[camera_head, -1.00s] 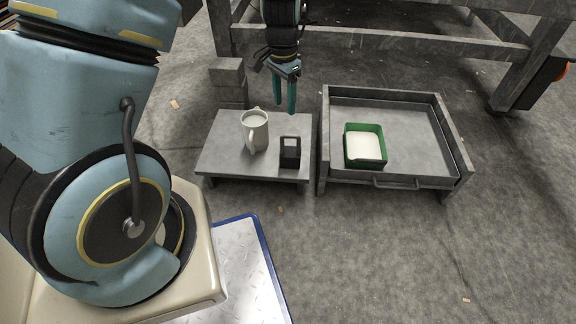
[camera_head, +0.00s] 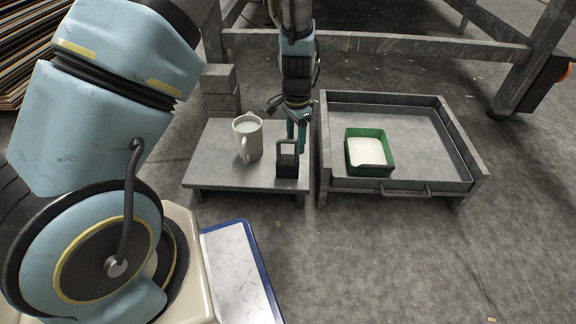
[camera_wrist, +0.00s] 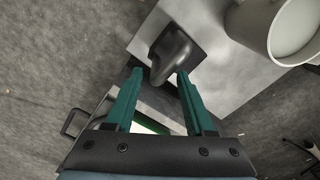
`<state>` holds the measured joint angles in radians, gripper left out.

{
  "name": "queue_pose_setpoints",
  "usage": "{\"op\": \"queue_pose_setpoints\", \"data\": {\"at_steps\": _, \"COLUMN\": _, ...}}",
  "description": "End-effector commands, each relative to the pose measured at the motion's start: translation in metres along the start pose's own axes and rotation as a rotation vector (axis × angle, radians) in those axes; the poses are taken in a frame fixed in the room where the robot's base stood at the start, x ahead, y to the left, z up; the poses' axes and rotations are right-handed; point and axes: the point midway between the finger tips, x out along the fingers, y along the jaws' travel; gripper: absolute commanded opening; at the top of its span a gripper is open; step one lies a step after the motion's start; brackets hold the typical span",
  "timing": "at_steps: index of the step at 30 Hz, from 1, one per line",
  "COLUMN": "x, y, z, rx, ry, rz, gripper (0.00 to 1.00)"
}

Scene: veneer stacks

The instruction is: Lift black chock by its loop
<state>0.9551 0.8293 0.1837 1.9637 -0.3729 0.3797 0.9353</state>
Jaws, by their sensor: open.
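The black chock (camera_head: 287,165) stands upright on the low grey table (camera_head: 218,172), near its right edge, with its loop on top. In the wrist view the chock (camera_wrist: 172,52) is just beyond the fingertips, its loop pointing toward the gap between them. My gripper (camera_head: 297,140), with green fingers, is open and empty. In the head view it is just behind and slightly right of the loop. In the wrist view the gripper (camera_wrist: 158,75) has its two fingers apart on either side of the loop's near end. I cannot tell whether a finger touches it.
A pale mug (camera_head: 247,138) stands left of the chock on the same table. A grey tray (camera_head: 420,183) to the right holds a green box (camera_head: 384,138) with white contents. Grey blocks (camera_head: 221,90) stand behind the table. A large frame (camera_head: 375,42) spans the back.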

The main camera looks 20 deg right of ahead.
Motion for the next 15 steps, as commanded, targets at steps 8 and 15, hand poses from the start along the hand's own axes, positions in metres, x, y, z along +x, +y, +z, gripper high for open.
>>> {"op": "queue_pose_setpoints", "data": {"at_steps": 8, "x": 0.042, "y": 0.005, "z": 0.000, "rx": 0.001, "ry": -0.003, "rz": 0.001, "gripper": 0.54}}
{"op": "queue_pose_setpoints", "data": {"at_steps": 15, "x": 0.047, "y": 0.005, "z": 0.000, "rx": 0.001, "ry": -0.001, "rz": 0.000, "gripper": 0.54}}
